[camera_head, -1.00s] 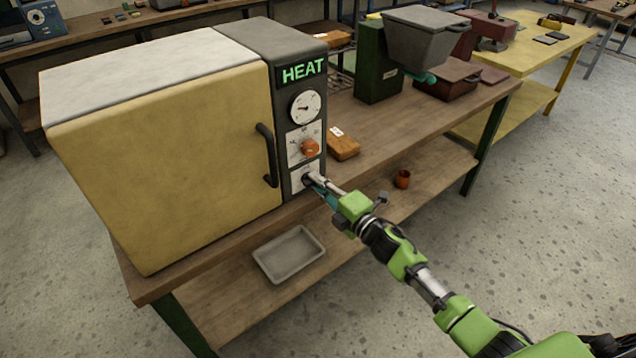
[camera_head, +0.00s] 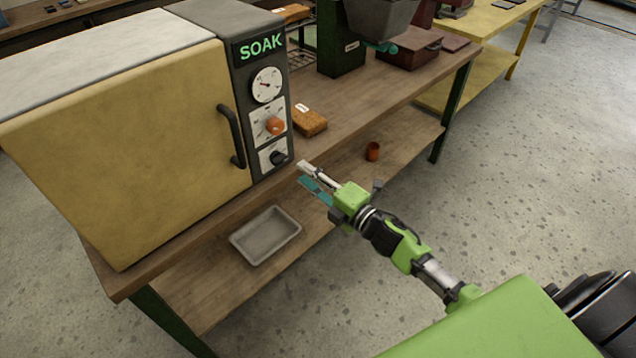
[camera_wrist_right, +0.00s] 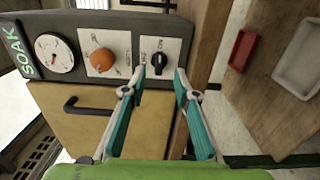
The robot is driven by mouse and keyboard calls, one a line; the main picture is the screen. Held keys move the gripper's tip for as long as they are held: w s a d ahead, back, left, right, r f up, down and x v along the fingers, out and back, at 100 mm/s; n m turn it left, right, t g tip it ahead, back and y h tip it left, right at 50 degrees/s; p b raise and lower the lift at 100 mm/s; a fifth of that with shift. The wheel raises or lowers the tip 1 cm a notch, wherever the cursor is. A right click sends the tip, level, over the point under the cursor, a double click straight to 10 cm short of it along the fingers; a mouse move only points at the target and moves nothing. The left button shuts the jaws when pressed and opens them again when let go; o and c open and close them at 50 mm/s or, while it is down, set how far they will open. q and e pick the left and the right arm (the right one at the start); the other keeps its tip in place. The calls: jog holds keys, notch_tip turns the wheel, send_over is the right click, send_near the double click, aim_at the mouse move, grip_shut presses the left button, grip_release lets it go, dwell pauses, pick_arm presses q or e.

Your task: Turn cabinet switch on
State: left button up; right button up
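The cabinet (camera_head: 130,140) has a yellow door and a dark control panel (camera_head: 240,90) whose green display reads SOAK. Its black switch knob (camera_head: 279,157) sits at the panel's bottom, below an orange knob (camera_head: 274,125) and a dial. The switch also shows in the right wrist view (camera_wrist_right: 160,62), between the fingertips in the picture. My right gripper (camera_head: 305,175) is open and empty, in front of the panel and apart from the switch in the head view. In the wrist view its teal fingers (camera_wrist_right: 160,74) are spread. My left gripper is not in view.
A black door handle (camera_head: 231,135) sticks out left of the panel. An orange-brown block (camera_head: 309,122) lies on the bench right of the cabinet.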

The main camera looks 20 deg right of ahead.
jog(key=shift+v, duration=2.1)
